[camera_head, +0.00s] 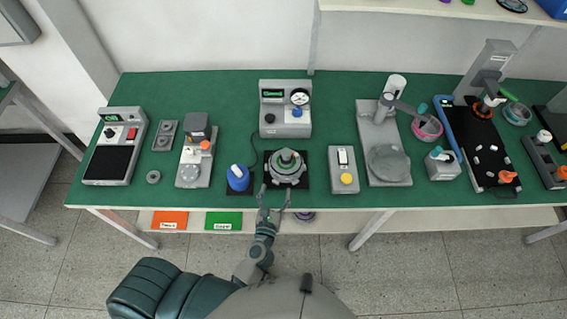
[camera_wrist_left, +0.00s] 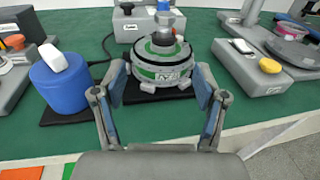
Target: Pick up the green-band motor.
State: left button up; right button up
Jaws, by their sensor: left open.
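The green-band motor (camera_head: 287,167) is a round grey hub with a raised shaft, standing upright on a black mat at the front of the green bench. In the left wrist view the motor (camera_wrist_left: 163,68) shows a green band with white lettering around its side. My left gripper (camera_head: 276,191) is at the near side of the motor at the bench's front edge. In the wrist view the left gripper (camera_wrist_left: 160,88) is open, with one finger on each side of the motor's near part. I see no grip on the motor. My right gripper is not in view.

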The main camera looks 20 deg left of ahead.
aim_at(285, 158)
pick_arm(q)
jog(key=w, duration=0.6)
jog(key=w+d+p, duration=0.1)
jog(key=w, duration=0.2)
jog(key=shift+w, duration=0.2)
jog(key=shift+w+a, duration=0.1)
jog(key=shift+w, duration=0.25)
jog(key=shift+w+a, duration=0.2)
jog(key=shift+w, duration=0.05)
jog(key=w, duration=0.2)
jog(key=w+a+p, duration=0.1)
jog(key=w, duration=0.1)
jog(key=shift+w+a+r, duration=0.1)
jog(key=shift+w+a, duration=0.1)
jog(key=shift+w, duration=0.3)
jog(key=shift+d, duration=0.3)
jog(key=shift+s+d, duration=0.1)
jog(key=shift+d, duration=0.05)
jog(key=c, duration=0.6)
grip_shut()
jog(key=shift+a+r, duration=0.2)
jog(key=shift+a, duration=0.1)
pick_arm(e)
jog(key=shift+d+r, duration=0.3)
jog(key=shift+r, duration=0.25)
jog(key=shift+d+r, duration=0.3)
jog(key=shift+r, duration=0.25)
